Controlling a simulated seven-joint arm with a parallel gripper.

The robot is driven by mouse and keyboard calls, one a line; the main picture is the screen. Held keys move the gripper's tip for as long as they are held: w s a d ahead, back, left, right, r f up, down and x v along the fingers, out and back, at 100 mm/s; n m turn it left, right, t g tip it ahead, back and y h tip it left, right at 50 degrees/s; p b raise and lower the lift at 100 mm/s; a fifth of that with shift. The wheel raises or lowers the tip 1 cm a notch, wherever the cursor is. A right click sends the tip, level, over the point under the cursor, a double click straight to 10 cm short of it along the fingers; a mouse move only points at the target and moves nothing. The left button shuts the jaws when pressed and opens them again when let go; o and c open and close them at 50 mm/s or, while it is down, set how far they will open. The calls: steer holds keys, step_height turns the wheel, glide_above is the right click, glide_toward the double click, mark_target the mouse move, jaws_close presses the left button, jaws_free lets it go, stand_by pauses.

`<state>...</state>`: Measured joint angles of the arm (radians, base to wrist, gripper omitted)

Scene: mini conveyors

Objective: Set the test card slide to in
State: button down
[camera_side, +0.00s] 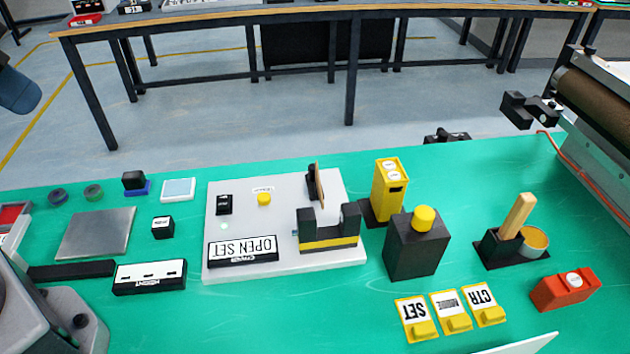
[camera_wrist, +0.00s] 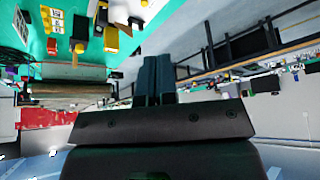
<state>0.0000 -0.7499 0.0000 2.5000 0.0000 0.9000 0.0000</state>
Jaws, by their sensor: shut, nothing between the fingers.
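A white board (camera_side: 225,192) lies on the green table in the side view. It carries a black block with a yellow stripe (camera_side: 328,241) and two upright posts, and a thin brown upright card (camera_side: 319,187) beside a dark holder behind it. This may be the test card slide; I cannot tell its position. A black display reading "OPEN SET" (camera_side: 243,251) sits at the board's front. My gripper (camera_wrist: 155,62) shows in the wrist view, its two dark fingers together and empty, apart from the objects. The side view does not show its fingers.
Right of the board stand a yellow box (camera_side: 390,190) and a black box with a yellow button (camera_side: 417,246). Several yellow label tabs (camera_side: 451,312) lie in front. A red block (camera_side: 566,290) and a roller conveyor (camera_side: 597,92) are at right. A metal plate (camera_side: 96,234) lies at left.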

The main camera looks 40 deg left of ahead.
steer(key=c, duration=1.3)
jaws_free()
steer(key=shift+w+a+f, duration=0.1)
steer(key=shift+f, duration=0.1)
steer(key=w+f+g, duration=0.2)
steer(key=w+f, duration=0.1)
steer(key=shift+w+a+f+n+g, duration=0.1)
steer(key=shift+a+f+n+g, duration=0.1)
steer(key=shift+n+g, duration=0.15)
steer(key=n+h, duration=0.8)
steer(key=n, duration=1.4)
glide_toward(312, 167)
steer(key=x, duration=1)
steer(key=shift+w+f, duration=0.1)
steer(key=shift+w, duration=0.05)
jaws_close()
